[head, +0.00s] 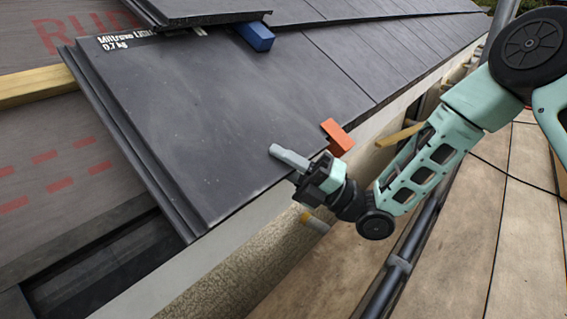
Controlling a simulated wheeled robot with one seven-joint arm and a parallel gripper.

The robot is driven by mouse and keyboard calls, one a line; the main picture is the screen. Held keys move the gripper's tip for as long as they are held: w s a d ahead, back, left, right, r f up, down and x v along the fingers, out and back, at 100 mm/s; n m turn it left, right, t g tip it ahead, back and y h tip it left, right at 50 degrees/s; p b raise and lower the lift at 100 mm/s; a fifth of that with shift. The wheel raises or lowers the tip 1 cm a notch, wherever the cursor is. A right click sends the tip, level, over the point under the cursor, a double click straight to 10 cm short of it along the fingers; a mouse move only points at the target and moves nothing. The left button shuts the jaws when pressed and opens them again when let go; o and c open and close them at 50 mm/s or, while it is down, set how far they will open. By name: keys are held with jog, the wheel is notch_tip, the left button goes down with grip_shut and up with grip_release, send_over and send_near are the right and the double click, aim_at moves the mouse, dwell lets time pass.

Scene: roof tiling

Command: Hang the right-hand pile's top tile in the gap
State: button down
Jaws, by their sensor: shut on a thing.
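A large dark grey tile (215,110) with white print at its top left corner fills the middle of the head view. My gripper (300,165) is shut on the tile's lower right edge, with one pale finger lying over its top face. The other finger is hidden under the tile. The tile's left edge lies over bare underlay and a wooden batten (38,86). I cannot tell whether it rests on the batten or hovers above it. The gap's outline under the tile is hidden. No right-hand pile can be made out.
A blue block (255,36) sits by the tile's upper edge and an orange block (338,136) by its right edge. Laid tiles (370,55) run up to the right. A gutter (240,270) and planks (450,240) lie below. Grey underlay (60,180) is bare at left.

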jog(key=shift+w+a+r, duration=0.55)
jog(key=shift+a+r, duration=0.2)
jog(key=shift+r, duration=0.05)
jog(key=shift+w+a+f+b, duration=0.25)
jog(key=shift+a+f+b, duration=0.05)
jog(key=shift+f+b, duration=0.35)
dwell(0.9)
jog(key=shift+f, duration=0.1)
dwell(0.5)
jog(key=c, duration=1.2)
grip_release()
jog(key=shift+o, duration=0.2)
jog(key=shift+d+f, duration=0.1)
jog(key=shift+f, duration=0.1)
jog(key=shift+b+v, duration=0.45)
jog(key=shift+v, duration=0.3)
jog(key=b+v, duration=0.3)
jog(key=v, duration=0.2)
jog(key=shift+s+d, duration=0.15)
jog(key=shift+d, duration=0.25)
